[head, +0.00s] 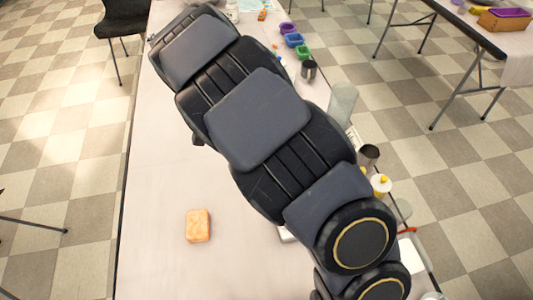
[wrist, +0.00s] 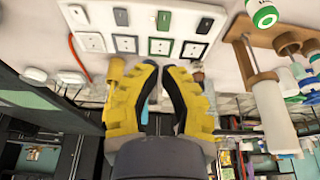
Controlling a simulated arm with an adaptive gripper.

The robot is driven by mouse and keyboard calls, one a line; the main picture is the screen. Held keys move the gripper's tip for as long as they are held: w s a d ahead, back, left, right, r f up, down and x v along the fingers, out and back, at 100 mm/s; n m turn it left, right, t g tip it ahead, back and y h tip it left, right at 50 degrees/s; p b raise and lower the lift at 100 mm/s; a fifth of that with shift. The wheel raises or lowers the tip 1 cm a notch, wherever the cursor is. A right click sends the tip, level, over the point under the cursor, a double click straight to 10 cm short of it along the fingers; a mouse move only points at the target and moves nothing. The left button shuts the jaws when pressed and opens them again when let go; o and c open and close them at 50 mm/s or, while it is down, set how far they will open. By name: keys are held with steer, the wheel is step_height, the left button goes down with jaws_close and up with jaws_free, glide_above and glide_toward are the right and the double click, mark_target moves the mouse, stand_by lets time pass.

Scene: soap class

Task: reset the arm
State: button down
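My arm stretches diagonally over the long pale table (head: 160,180) in the head view. My gripper is not distinguishable in that view. In the wrist view my gripper (wrist: 160,72) shows two yellow fingers with black inner pads. The fingers stand apart with a gap between them, narrower at the tips, and nothing is held in it. An orange soap bar (head: 198,225) lies alone on the table, left of my arm and apart from it.
Coloured containers (head: 293,39), a dark metal cup (head: 309,69) and a yellow-topped bottle (head: 381,185) stand along the table's right side. A black chair (head: 125,20) is at the upper left. The table's left part is mostly clear. The wrist view shows several square panels (wrist: 160,46) beyond the fingers.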

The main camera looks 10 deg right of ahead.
steer(key=shift+a+r, duration=0.3)
steer(key=shift+r, duration=0.15)
steer(key=s+d+r+n+y, duration=0.1)
steer(key=s+d+r+n, duration=0.45)
steer(key=s+r, duration=0.5)
steer(key=s+a+r+n+g+y, duration=0.1)
steer(key=s+n, duration=0.5)
steer(key=s, duration=0.3)
steer(key=s+a+r+n+y, duration=0.1)
steer(key=s+n, duration=0.5)
steer(key=s, duration=0.2)
steer(key=shift+s+a+r+g+y, duration=0.25)
steer(key=shift+s+r+g+y, duration=0.05)
steer(key=shift+s+r+g, duration=0.1)
steer(key=shift+w+n, duration=0.1)
steer(key=shift+n, duration=0.15)
